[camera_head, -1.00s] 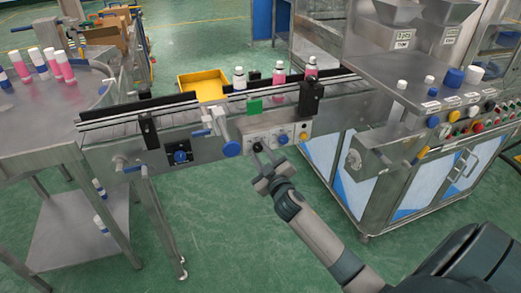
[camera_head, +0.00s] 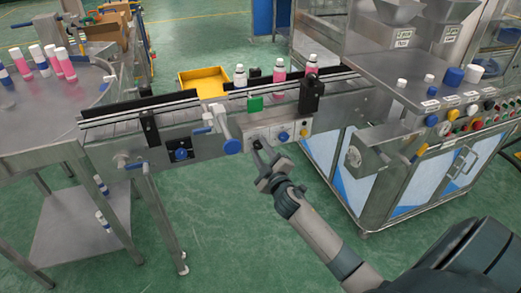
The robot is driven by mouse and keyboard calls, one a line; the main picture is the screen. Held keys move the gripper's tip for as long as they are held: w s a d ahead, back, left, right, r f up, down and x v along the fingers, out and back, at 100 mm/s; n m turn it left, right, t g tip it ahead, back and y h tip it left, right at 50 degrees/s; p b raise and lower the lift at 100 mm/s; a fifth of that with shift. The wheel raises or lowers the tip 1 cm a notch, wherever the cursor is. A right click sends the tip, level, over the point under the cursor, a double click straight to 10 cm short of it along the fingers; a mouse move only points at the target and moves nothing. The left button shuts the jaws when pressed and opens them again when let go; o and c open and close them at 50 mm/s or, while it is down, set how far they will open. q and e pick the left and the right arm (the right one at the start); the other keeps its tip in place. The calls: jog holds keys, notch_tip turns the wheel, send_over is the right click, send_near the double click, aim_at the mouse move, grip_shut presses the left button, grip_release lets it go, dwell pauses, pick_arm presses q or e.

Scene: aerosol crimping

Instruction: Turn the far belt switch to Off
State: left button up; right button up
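The conveyor belt's front carries a grey control panel (camera_head: 270,133) with a blue knob (camera_head: 283,137) and a yellow button (camera_head: 303,133). A separate blue rotary knob (camera_head: 181,154) on a dark plate sits further left on the same belt front. My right gripper (camera_head: 262,151) is at the panel's lower left, its dark fingertips over or just in front of that part. They hide what is behind them; I cannot tell whether they touch a switch or how far apart they are. My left gripper is out of view.
Bottles (camera_head: 240,76) stand on the belt behind the panel. A steel machine (camera_head: 400,160) stands right, a round bottle table (camera_head: 30,110) left. Green floor in front is free.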

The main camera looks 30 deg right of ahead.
jog(key=shift+o, duration=1.2)
jog(key=shift+s+a+f, duration=0.1)
jog(key=shift+s+a, duration=0.05)
jog(key=shift+s, duration=0.3)
pick_arm(q)
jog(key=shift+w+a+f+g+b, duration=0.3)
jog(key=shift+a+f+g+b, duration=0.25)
jog(key=shift+b, duration=0.75)
pick_arm(e)
jog(key=v, duration=1.6)
jog(key=shift+s, duration=0.2)
jog(key=shift+a, duration=0.15)
